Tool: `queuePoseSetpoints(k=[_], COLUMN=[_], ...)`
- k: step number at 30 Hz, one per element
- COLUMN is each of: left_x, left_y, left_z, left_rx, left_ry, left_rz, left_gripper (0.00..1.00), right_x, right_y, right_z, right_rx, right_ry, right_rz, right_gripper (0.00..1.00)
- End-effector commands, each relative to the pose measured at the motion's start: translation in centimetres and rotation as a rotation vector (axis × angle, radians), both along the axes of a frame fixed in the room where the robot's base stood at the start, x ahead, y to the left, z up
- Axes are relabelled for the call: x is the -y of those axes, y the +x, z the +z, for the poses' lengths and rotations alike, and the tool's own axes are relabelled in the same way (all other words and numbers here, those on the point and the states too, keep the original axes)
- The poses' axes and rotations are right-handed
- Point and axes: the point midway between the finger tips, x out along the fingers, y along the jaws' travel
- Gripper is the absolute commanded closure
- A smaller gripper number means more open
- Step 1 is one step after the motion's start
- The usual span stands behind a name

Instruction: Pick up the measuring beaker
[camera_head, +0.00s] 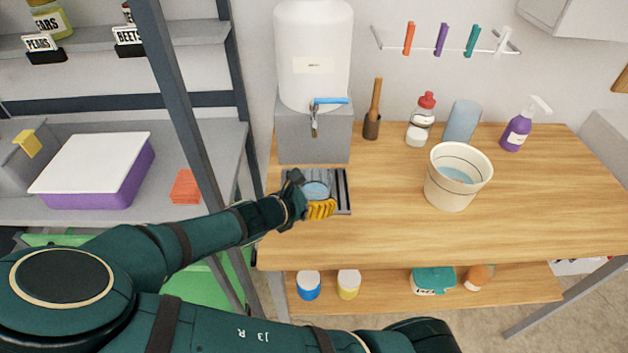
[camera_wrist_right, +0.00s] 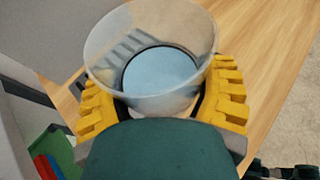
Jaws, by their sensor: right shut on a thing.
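A clear, open-topped beaker (camera_head: 316,188) with pale blue liquid is at the slotted drip tray (camera_head: 343,192) under the dispenser tap. My right gripper (camera_head: 320,209) is shut on it, its yellow ribbed fingers around the beaker's sides. In the right wrist view the beaker (camera_wrist_right: 150,38) stands between both fingers of the right gripper (camera_wrist_right: 160,105), roughly upright, with its round rim facing up. I cannot tell whether its base touches the tray. My left gripper is not in view.
A white water dispenser (camera_head: 314,60) with a blue-handled tap stands just behind the beaker. A cream bucket (camera_head: 448,190) holding water, a purple spray bottle (camera_head: 516,132) and a red-capped bottle (camera_head: 420,122) stand to the right. A dark shelf post (camera_head: 183,110) is at left. The front of the table is clear.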

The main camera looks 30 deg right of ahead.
Motion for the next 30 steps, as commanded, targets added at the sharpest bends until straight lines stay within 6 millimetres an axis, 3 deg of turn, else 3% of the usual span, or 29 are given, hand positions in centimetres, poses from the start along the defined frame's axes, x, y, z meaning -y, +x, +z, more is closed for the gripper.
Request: queuePoseSetpoints(k=[15, 30], left_x=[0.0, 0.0], left_y=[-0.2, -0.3], left_z=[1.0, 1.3], left_rx=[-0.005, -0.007], left_ry=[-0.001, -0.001], left_rz=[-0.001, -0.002], left_gripper=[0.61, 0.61], right_x=[-2.9, -4.1], right_y=[-4.8, -6.8], right_z=[0.1, 0.0], right_rx=[0.001, 0.001], right_ry=[-0.001, -0.001], right_rz=[0.0, 0.0], right_gripper=[0.71, 0.71])
